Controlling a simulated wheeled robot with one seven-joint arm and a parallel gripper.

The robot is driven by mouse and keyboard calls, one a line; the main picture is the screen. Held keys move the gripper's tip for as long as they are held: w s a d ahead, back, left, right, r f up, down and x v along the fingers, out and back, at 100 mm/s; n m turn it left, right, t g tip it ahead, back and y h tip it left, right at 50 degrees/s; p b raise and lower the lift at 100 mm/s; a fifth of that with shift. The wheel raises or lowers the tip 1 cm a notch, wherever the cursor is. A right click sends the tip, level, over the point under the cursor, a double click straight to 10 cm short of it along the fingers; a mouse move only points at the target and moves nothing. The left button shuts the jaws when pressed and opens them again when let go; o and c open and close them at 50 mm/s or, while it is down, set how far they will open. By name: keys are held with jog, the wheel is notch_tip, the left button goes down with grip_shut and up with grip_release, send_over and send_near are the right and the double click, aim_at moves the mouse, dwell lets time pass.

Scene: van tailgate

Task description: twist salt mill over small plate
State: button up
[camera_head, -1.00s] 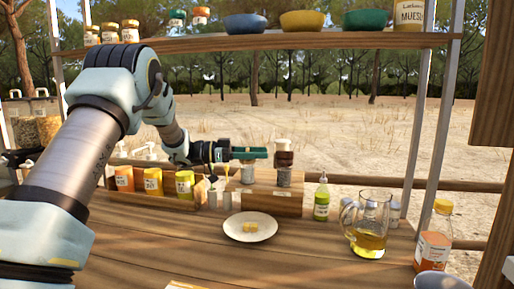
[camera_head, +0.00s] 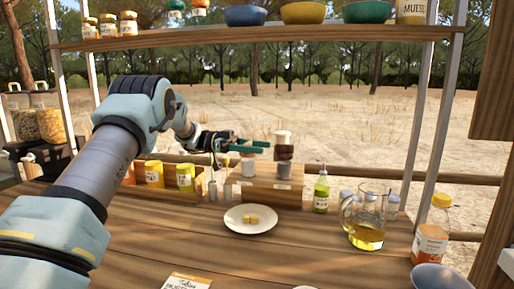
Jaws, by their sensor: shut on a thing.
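The salt mill (camera_head: 283,139), pale at the top and brown below, is at the tips of my gripper (camera_head: 262,146). My gripper's teal fingers reach in from the left and are shut on it. The mill appears upright, above the wooden box and overlapping a grey jar in the picture; the exact gap below it cannot be told. The small white plate (camera_head: 234,226) lies on the counter in front of the box, lower left of the mill in the picture.
The wooden box (camera_head: 262,194) carries small jars. Spice jars (camera_head: 154,174) stand to its left. A shelf (camera_head: 270,36) runs above. The front counter is mostly clear.

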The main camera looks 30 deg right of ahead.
jog(key=o, duration=1.4)
jog(key=shift+r, duration=0.15)
notch_tip(320, 180, up, 10)
jog(key=shift+f+b, duration=0.1)
jog(key=shift+b, duration=1)
jog(key=shift+c, duration=0.3)
